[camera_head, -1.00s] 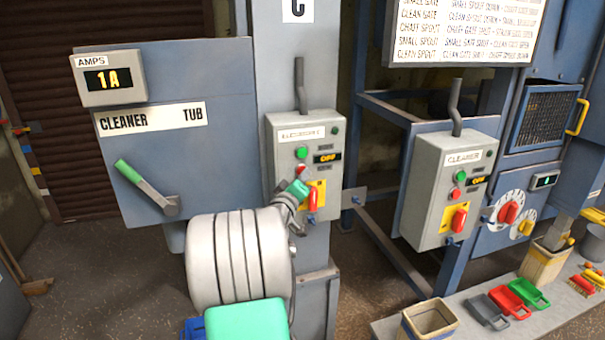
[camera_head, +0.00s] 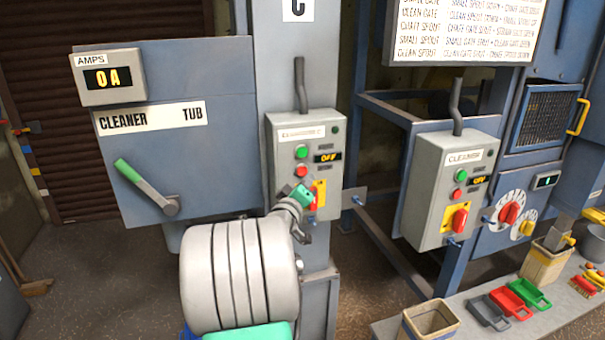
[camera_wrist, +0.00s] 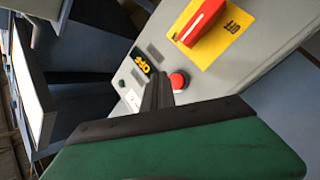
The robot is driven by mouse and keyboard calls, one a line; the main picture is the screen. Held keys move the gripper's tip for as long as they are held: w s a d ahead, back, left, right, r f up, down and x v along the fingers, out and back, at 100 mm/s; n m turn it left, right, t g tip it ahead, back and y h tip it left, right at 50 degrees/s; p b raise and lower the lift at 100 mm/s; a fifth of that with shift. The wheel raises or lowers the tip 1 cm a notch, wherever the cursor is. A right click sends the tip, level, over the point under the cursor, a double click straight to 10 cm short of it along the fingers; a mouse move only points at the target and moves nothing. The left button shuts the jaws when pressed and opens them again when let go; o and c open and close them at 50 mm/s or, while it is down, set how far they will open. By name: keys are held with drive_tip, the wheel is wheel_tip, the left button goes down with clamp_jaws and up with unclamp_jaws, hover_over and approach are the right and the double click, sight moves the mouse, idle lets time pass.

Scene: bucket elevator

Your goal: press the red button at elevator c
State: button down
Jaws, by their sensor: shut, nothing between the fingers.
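The grey control box (camera_head: 280,190) stands on the column under the sign marked C, with a label ending in C. Its red button (camera_head: 302,171) is below a green button (camera_head: 301,152), beside a display reading OFF (camera_head: 328,157). My gripper (camera_head: 302,194) is shut and empty, just below the red button in the head view. In the wrist view, the red button (camera_wrist: 178,80) shows beside the shut dark fingertips (camera_wrist: 157,92); a small gap seems to lie between them, though contact is hard to judge. The green button is hidden in the wrist view.
A red rotary switch (camera_head: 314,198) on a yellow plate sits low on the box, partly behind my gripper; it also shows in the wrist view (camera_wrist: 200,20). A second box labelled CLEANER (camera_head: 430,190) stands right. The AMPS meter (camera_head: 108,78) reads 0A.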

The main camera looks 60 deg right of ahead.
drive_tip(key=s+a, duration=0.2)
drive_tip(key=shift+s+a, duration=0.25)
drive_tip(key=shift+s, duration=0.05)
idle(0.6)
